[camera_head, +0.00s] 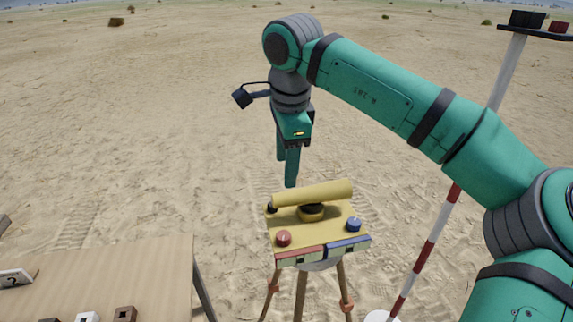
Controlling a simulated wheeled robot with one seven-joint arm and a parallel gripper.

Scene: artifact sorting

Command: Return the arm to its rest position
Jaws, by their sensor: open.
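My green arm reaches in from the right edge of the head view, bends at the top and points down. My gripper (286,170) hangs at its end with the fingers downward. It is open, and nothing shows between the fingers. It is above and behind the yellow surveying instrument (312,195), apart from it as far as I can tell. The instrument sits on a tripod (300,290) and has a red knob (284,239) and a blue knob (354,224) on its plate.
A red-and-white pole (437,228) with a small top shelf stands at the right. Open sand lies behind.

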